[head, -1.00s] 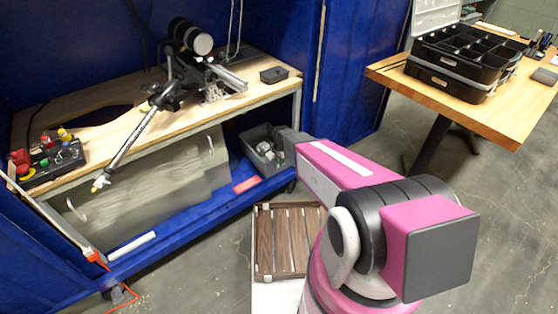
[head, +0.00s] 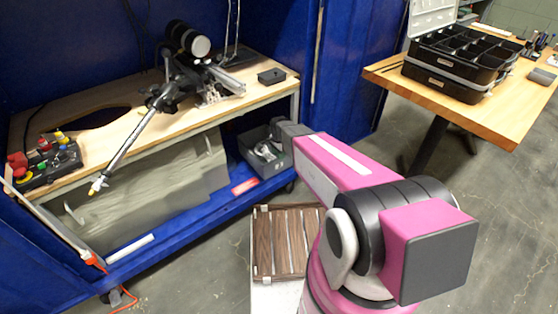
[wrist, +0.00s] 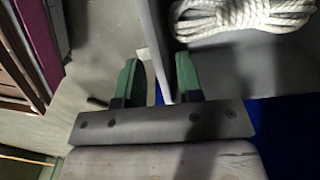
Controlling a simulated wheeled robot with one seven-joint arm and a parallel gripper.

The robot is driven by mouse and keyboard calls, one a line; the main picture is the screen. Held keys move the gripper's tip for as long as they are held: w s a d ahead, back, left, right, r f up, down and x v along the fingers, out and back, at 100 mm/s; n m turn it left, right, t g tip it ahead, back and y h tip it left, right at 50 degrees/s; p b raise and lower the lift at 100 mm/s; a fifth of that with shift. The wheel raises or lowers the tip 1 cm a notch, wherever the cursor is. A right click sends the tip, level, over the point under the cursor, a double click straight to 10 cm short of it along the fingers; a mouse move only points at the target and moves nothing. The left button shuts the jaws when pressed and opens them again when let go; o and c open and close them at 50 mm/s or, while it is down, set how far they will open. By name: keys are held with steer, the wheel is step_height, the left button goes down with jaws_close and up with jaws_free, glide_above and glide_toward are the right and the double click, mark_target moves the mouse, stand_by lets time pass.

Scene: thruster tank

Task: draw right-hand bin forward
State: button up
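The right-hand bin (head: 264,167) is an open grey box on the blue lower shelf under the workbench, at its right end. Pale contents show inside it. In the wrist view a coil of white rope (wrist: 240,14) lies in the grey bin (wrist: 235,65). My gripper (wrist: 158,75) has green fingertips set apart, one on each side of the bin's near wall edge. The left finger seems clear of the wall; the right is close to its inner side, and contact is unclear. In the head view my arm hides the fingers.
A large pale grey box (head: 150,185) stands left of the bin on the shelf. The workbench top (head: 110,135) overhangs both. A brown slatted crate (head: 285,245) sits in front at floor level. A wooden table (head: 480,110) with black organiser cases stands right.

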steer(key=shift+r, duration=2.35)
